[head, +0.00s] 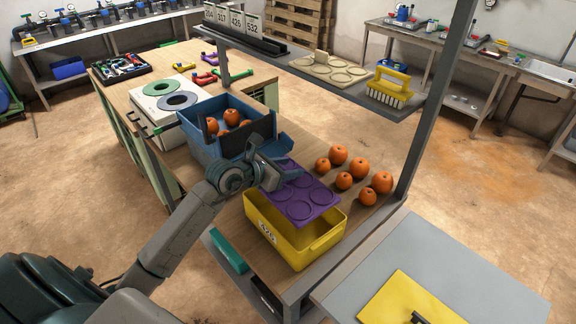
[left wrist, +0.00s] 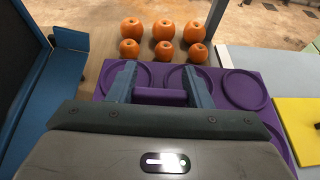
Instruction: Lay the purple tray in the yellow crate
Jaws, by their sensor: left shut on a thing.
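The purple tray (head: 303,203), a flat panel with round recesses, is over the opening of the yellow crate (head: 277,246). The crate stands at the near end of the wooden bench. My left gripper (head: 274,174) is shut on the tray's far-left part. In the left wrist view, the fingers (left wrist: 160,88) close on a purple bar of the tray (left wrist: 240,90). Part of the tray reaches above and beyond the crate's rim; I cannot tell whether it touches the rim. My right gripper is not in view.
A blue bin (head: 203,128) holding oranges stands close left of my gripper. Several loose oranges (head: 344,181) lie on the bench to the right of the tray. A grey post (head: 432,110) and an overhead shelf (head: 345,92) rise beside the bench. A grey table (head: 440,262) is at the near right.

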